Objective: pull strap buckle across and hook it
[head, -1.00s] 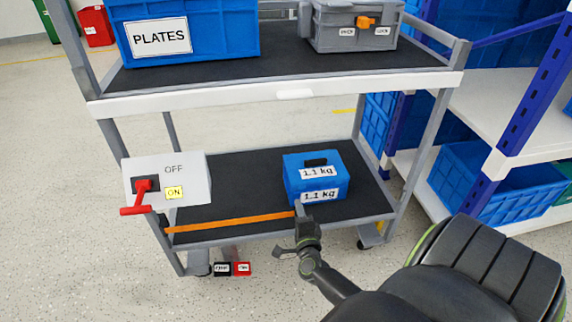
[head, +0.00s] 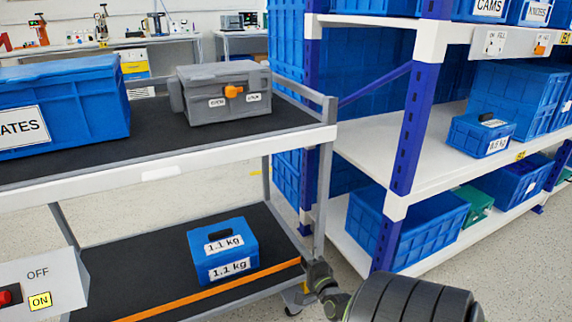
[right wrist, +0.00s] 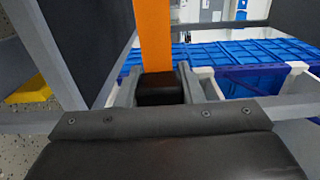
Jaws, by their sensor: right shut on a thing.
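The orange strap (head: 225,292) runs along the front of the cart's lower shelf to the right front post. It also shows in the right wrist view (right wrist: 155,38), ending at a dark buckle (right wrist: 158,88) between my fingers. My right gripper (head: 308,268) is shut on this buckle, close to the right post (head: 323,190). In the right wrist view my right gripper (right wrist: 158,85) has one finger on each side of the buckle. I cannot make out a hook; the gripper may hide it. My left gripper is not in view.
A blue 1.1 kg box (head: 222,250) stands on the lower shelf behind the strap. A blue bin (head: 62,105) and a grey case (head: 222,95) stand on the top shelf. A switch panel (head: 42,283) is at the left. A storage rack (head: 398,175) stands close on the right.

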